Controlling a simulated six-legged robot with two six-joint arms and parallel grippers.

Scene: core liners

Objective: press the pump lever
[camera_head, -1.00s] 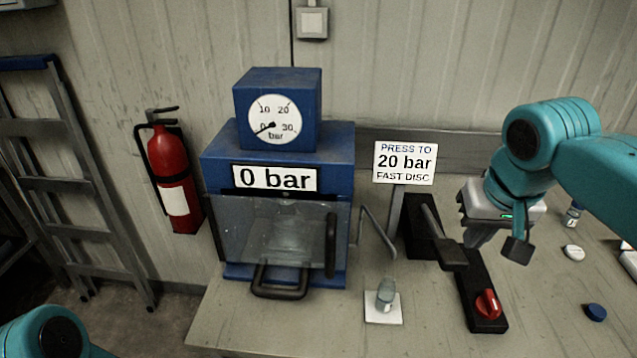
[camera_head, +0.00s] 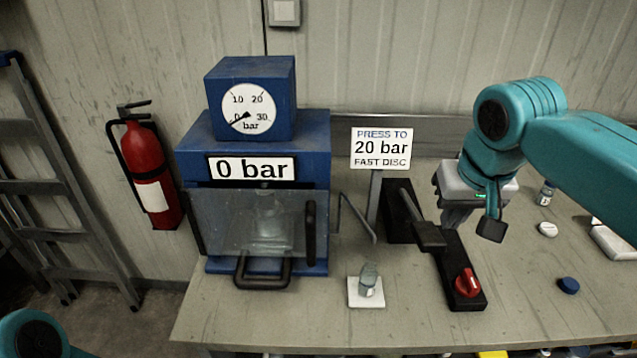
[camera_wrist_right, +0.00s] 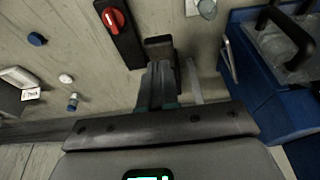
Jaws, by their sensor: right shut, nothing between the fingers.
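The pump lever (camera_head: 405,205) rises from a black base on the bench and ends in a dark flat pad (camera_head: 429,237). My right gripper (camera_head: 452,217) has its fingers together and empty, beside and a little above the pad. In the right wrist view the shut fingers (camera_wrist_right: 158,85) reach toward the pad (camera_wrist_right: 158,44), overlapping its near edge in the picture; I cannot tell if they touch. The blue press (camera_head: 318,160) shows a needle at 0 on its gauge (camera_head: 248,110) and "0 bar" on its label (camera_head: 252,168). My left gripper is out of view.
A red knob (camera_head: 467,283) sits on the base's front end. A sign (camera_head: 381,147) reads "PRESS TO 20 bar FAST DISC". A blue cap (camera_head: 568,285) lies right, with clear bench between.

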